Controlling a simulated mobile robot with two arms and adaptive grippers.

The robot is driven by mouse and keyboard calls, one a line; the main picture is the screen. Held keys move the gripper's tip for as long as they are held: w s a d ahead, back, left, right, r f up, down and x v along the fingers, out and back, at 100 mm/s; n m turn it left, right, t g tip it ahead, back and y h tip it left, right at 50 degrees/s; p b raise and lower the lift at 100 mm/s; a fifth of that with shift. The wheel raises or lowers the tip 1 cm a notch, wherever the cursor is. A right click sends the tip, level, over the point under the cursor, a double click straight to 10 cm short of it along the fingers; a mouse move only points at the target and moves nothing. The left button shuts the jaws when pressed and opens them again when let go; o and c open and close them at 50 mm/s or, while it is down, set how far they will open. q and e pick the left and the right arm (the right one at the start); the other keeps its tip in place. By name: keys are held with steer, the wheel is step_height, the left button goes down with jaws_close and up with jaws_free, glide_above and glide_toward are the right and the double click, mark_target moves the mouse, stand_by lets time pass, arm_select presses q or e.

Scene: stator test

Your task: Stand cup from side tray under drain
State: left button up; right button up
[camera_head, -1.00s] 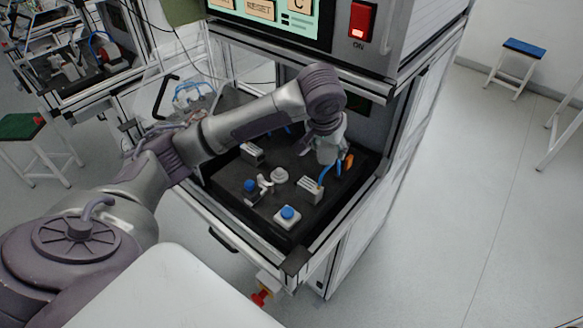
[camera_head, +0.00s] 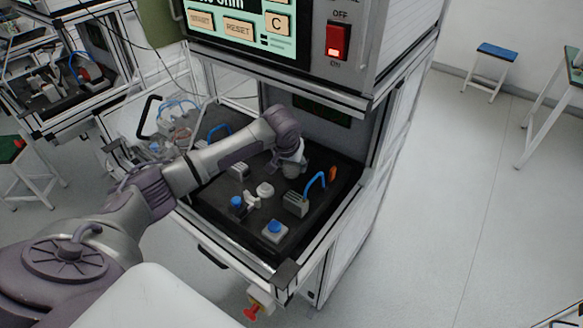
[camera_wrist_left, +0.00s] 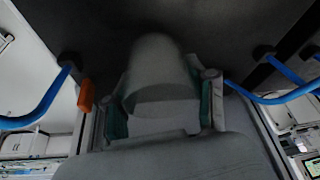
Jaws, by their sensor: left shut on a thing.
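My left gripper (camera_head: 290,168) hangs over the back part of the black work bed (camera_head: 228,203) in the machine bay. In the left wrist view its two green-padded fingers (camera_wrist_left: 164,106) are shut on the sides of a grey rounded cup (camera_wrist_left: 160,70). In the head view the cup mostly merges with the pale gripper, so its height above the bed cannot be told. I cannot make out the drain or the side tray for certain. My right gripper is not in view.
A blue hose (camera_head: 315,183) arches from a grey block (camera_head: 295,203), near an orange piece (camera_head: 333,173). A blue-topped button box (camera_head: 275,231), a white round part (camera_head: 265,189) and another grey block (camera_head: 239,171) stand on the bed. The control cabinet (camera_head: 372,42) overhangs the back.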

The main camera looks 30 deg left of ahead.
arm_select(q)
steer(key=shift+f, duration=1.15)
steer(key=o, duration=1.1)
steer(key=shift+f, duration=0.1)
